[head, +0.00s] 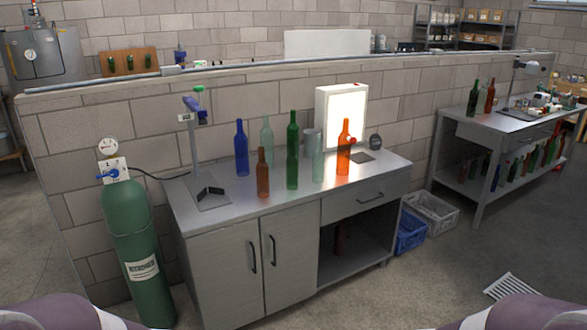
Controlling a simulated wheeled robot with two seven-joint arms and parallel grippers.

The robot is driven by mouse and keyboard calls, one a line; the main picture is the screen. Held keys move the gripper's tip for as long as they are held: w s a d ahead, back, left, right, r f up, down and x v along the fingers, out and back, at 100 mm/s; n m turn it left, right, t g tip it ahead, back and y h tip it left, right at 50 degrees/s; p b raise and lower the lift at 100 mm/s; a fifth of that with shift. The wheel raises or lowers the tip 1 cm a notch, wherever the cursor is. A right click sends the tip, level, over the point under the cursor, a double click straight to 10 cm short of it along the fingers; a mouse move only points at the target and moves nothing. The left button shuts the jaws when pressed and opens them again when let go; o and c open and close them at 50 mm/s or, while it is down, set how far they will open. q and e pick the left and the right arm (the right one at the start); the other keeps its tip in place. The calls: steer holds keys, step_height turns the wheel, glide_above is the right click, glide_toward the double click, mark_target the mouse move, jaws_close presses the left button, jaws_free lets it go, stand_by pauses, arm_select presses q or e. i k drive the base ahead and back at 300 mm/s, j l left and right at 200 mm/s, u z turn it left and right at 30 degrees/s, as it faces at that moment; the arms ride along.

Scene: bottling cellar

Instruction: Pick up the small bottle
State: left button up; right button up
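Several bottles stand upright on a grey metal cabinet (285,203). The shortest looks to be the brown bottle (262,178), near the front edge. A blue bottle (241,153) stands behind it to the left, and a pale green bottle (266,136) behind it. A tall dark green bottle (292,160) and a pale clear bottle (318,163) stand to its right. An orange-red bottle (343,155) stands before a lit panel. Neither of my grippers is in view; only parts of my own body show at the bottom corners.
The lit panel (329,98) and a stand with a blue clamp (194,145) stand on the cabinet. A green gas cylinder (138,245) is at its left. Blue (411,235) and grey (430,212) crates lie to its right. A second bench (500,128) holds more bottles.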

mark_target(292, 160)
steer(key=i+z, duration=0.15)
steer(key=i, duration=0.4)
steer(key=i+z, duration=0.1)
steer(key=i, duration=0.5)
steer(key=i+z, duration=0.15)
steer(key=i, duration=0.4)
steer(key=i+j+z, duration=0.15)
steer(key=i, duration=0.4)
steer(key=i+j+z, duration=0.1)
steer(key=i, duration=0.45)
